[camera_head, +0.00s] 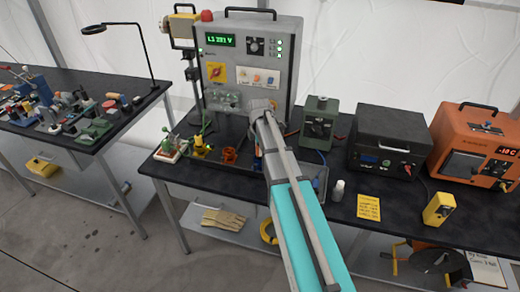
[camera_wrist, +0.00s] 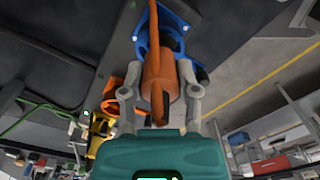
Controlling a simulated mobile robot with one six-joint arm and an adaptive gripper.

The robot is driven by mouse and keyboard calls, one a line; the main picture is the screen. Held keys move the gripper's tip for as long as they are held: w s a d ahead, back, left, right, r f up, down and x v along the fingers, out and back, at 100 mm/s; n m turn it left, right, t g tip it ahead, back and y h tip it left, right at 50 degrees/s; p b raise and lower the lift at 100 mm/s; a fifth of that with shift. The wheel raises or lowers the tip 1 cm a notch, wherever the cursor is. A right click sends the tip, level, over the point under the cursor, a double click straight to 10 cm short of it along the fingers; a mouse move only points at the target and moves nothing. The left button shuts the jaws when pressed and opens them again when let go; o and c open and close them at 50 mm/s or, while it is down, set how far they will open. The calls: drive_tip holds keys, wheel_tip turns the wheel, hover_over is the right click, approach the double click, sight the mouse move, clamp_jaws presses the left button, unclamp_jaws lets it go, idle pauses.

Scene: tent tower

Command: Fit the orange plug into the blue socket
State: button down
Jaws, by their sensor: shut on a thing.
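The orange plug (camera_wrist: 158,72) sits between the fingers of my gripper (camera_wrist: 163,66) in the wrist view, and the gripper is shut on it. The blue socket (camera_wrist: 190,22) shows just beyond the plug, at the top of the wrist view. The plug's orange far part overlaps the socket's blue body in the picture; I cannot tell whether it is inside or only in front. In the head view my arm covers the plug and most of the socket; a small blue bit (camera_head: 257,164) shows beside the arm.
An orange socket (camera_head: 229,156) and a yellow socket (camera_head: 203,146) stand left of my arm on the black bench. A grey instrument panel (camera_head: 222,77) rises behind. A green box (camera_head: 319,122), a black case (camera_head: 385,139) and an orange unit (camera_head: 474,145) stand to the right.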

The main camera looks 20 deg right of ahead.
drive_tip(key=shift+f+b, duration=0.5)
drive_tip(key=shift+f, duration=0.1)
drive_tip(key=shift+c, duration=1.3)
unclamp_jaws()
drive_tip(key=shift+r, duration=0.15)
wheel_tip(320, 180, up, 9)
drive_tip(key=p, duration=0.9)
drive_tip(key=s+a+r+p, duration=0.3)
drive_tip(key=s+a+p, duration=0.1)
drive_tip(key=s+a, duration=0.1)
drive_tip(key=shift+a+r, duration=0.35)
drive_tip(key=shift+r, duration=0.05)
drive_tip(key=shift+s, duration=0.1)
